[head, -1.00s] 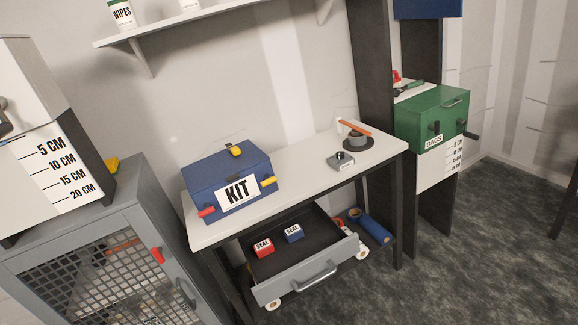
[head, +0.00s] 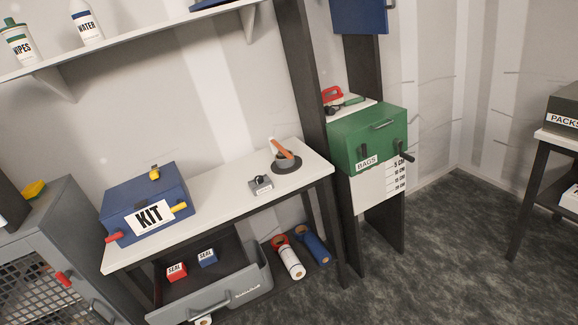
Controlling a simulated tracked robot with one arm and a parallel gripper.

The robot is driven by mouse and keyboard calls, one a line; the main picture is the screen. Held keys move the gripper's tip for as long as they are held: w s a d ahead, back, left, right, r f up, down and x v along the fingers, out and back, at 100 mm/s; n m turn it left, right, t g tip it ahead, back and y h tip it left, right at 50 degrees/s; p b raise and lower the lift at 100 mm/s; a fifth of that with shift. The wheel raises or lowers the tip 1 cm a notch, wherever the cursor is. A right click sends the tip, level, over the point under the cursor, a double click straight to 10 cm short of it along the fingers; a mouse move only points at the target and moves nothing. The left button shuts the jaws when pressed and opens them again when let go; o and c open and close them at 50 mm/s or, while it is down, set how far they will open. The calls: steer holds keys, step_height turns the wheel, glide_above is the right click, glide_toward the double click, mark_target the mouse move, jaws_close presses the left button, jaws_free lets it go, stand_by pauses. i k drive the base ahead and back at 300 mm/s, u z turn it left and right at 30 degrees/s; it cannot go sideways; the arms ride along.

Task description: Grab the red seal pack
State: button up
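The red seal pack (head: 176,271) is a small red box with a white SEAL label. It lies in the open grey drawer (head: 262,277) under the white bench, at the lower left of the head view. A blue seal pack (head: 207,257) of similar size lies just to its right in the same drawer. The two packs look slightly apart. My gripper is not in view.
A blue KIT box (head: 150,200) stands on the white bench (head: 215,200) above the drawer. A grey mesh-door cabinet (head: 50,235) stands left. Rolls (head: 290,260) lie on the low shelf beside the drawer. A green BAGS box (head: 368,138) is right. Dark floor (head: 430,255) is clear at front right.

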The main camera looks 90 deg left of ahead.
mark_target(176, 272)
steer(key=u, duration=0.05)
steer(key=i, duration=2.35)
steer(key=u, duration=4.1)
steer(key=i, duration=1)
steer(key=z, duration=0.05)
